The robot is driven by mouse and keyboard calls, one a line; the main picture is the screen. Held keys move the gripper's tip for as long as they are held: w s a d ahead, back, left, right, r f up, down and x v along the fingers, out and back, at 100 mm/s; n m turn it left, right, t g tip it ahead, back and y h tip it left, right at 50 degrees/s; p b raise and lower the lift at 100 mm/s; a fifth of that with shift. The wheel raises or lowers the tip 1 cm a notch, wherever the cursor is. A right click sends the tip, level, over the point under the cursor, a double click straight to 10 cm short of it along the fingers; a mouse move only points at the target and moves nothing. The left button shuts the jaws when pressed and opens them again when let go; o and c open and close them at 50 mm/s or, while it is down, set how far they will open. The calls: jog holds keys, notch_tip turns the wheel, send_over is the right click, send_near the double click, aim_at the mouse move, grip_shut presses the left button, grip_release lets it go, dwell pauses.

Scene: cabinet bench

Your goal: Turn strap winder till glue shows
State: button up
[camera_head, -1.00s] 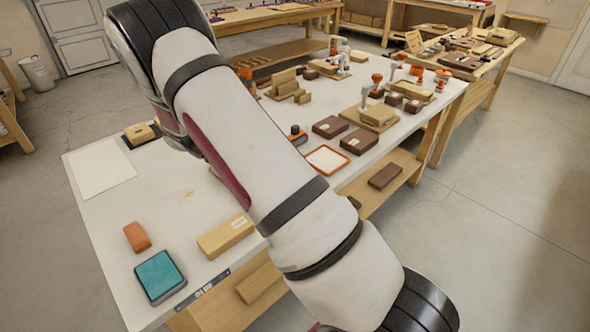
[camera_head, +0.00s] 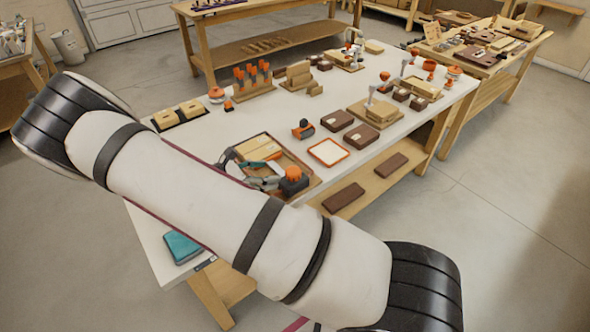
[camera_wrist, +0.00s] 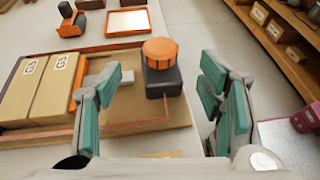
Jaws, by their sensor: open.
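The strap winder, an orange round knob on a black block (camera_wrist: 161,72), stands at the right end of a shallow wooden tray (camera_wrist: 150,127) in the wrist view. In the head view the winder (camera_head: 292,182) is at the tray's right corner. My gripper (camera_wrist: 163,85) is open, its teal fingers apart on the left and right of the winder in the picture. I cannot tell whether either finger touches it. In the head view my gripper (camera_head: 262,178) is over the tray, partly behind my arm. No glue is plainly visible.
Two pale labelled blocks (camera_wrist: 38,88) lie in the tray's left part. An orange and black tool (camera_wrist: 70,20) and an orange-rimmed white plate (camera_wrist: 128,21) are beyond it. A teal box (camera_head: 182,247) is near the bench's front.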

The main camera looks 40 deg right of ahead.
aim_at(292, 171)
jog(key=p+x, duration=0.1)
jog(key=x, duration=0.9)
jog(key=shift+d+p, duration=0.1)
jog(key=shift+p, duration=0.2)
jog(key=c, duration=1.2)
jog(key=shift+o, duration=0.2)
jog(key=shift+f, duration=0.1)
